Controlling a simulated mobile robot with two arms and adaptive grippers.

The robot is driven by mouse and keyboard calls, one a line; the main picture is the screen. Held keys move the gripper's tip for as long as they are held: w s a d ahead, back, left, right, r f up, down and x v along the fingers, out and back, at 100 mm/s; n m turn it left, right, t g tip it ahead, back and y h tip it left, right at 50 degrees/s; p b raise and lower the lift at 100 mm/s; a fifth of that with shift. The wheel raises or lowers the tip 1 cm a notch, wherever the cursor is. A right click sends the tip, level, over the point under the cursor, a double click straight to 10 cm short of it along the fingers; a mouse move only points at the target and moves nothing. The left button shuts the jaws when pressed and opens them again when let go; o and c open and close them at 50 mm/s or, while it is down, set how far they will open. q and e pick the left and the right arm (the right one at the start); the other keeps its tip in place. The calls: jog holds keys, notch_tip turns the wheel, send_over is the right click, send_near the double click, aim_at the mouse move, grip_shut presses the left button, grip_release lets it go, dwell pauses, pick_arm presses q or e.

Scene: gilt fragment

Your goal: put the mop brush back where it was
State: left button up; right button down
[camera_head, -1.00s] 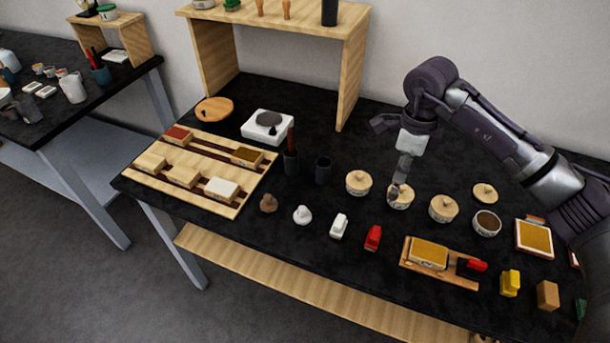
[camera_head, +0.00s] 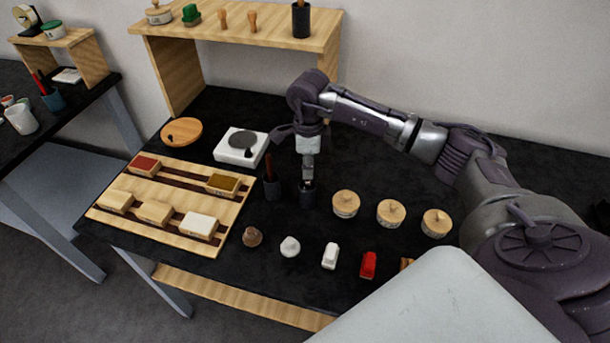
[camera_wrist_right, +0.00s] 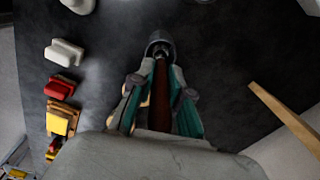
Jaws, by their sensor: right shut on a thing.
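My right gripper (camera_head: 308,180) points down over a small dark cup (camera_head: 307,198), just right of another dark cup (camera_head: 273,190) with a reddish-brown handle standing in it. In the right wrist view, my right gripper's teal-lined fingers (camera_wrist_right: 158,105) are shut on a dark reddish-brown handle, which I take for the mop brush (camera_wrist_right: 160,92). Its far end points at the mouth of the dark cup (camera_wrist_right: 158,43). The brush's head is hidden, and I cannot tell how deep it sits in the cup. My left gripper is not in view.
Lidded jars (camera_head: 346,204) stand right of the cup. Small stamps and blocks (camera_head: 330,255) line the front. A white stone with a grey disc (camera_head: 241,147) and a wooden tray (camera_head: 172,183) lie left. A wooden shelf (camera_head: 240,35) stands behind.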

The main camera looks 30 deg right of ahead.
aim_at(308, 185)
notch_tip(308, 185, down, 4)
jog(key=shift+r+p, duration=0.1)
jog(key=shift+p, duration=0.55)
jog(key=shift+f+b, duration=0.3)
jog(key=c, duration=1.1)
grip_release()
jog(key=shift+r, duration=0.1)
jog(key=shift+r, duration=0.1)
